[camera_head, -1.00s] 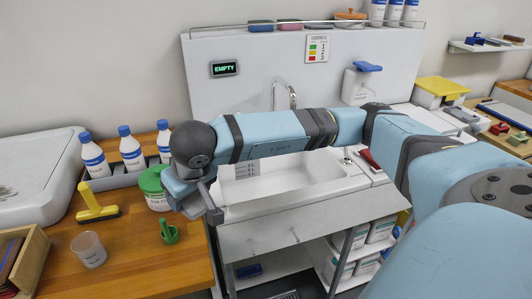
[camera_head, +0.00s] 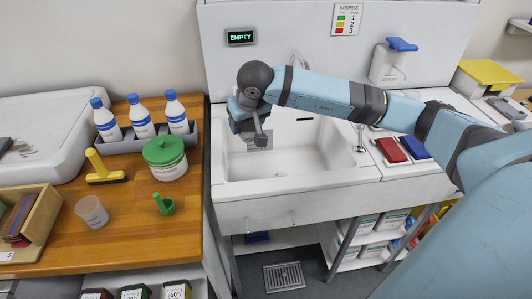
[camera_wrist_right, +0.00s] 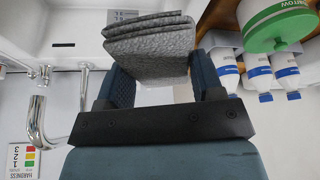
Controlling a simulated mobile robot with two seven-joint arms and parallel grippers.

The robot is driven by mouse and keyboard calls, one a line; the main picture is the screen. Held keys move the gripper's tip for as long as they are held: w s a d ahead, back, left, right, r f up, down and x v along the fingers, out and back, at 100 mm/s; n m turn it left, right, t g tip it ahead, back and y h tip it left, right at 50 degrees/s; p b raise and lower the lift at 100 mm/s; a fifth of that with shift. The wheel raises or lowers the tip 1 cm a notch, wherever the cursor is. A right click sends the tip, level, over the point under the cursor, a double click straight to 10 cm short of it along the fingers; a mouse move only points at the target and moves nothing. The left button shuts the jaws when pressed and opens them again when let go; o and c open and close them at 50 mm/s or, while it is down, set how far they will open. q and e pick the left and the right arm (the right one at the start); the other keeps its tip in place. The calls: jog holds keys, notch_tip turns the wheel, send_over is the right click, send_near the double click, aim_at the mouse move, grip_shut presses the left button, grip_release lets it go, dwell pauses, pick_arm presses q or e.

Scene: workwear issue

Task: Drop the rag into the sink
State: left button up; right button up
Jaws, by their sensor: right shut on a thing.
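The rag (camera_wrist_right: 152,48) is a folded grey cloth. In the right wrist view it sits pinched between the two dark blue fingers of my right gripper (camera_wrist_right: 160,78). In the head view my right gripper (camera_head: 250,122) points down over the left back part of the white sink (camera_head: 290,186). There the rag is mostly hidden by the gripper and hard to make out. The sink basin looks empty, and its rim also shows in the right wrist view. My left gripper is not in view.
A faucet (camera_head: 298,62) stands behind the basin. Red (camera_head: 391,150) and blue (camera_head: 415,147) items lie right of the sink.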

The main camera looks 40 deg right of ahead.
jog(key=w+d+f+m+h+p, duration=0.1)
jog(key=d+f+m+p, duration=0.2)
jog(key=d, duration=1.4)
notch_tip(320, 180, down, 6)
jog(key=b, duration=0.2)
jog(key=shift+w, duration=0.2)
jog(key=o, duration=1)
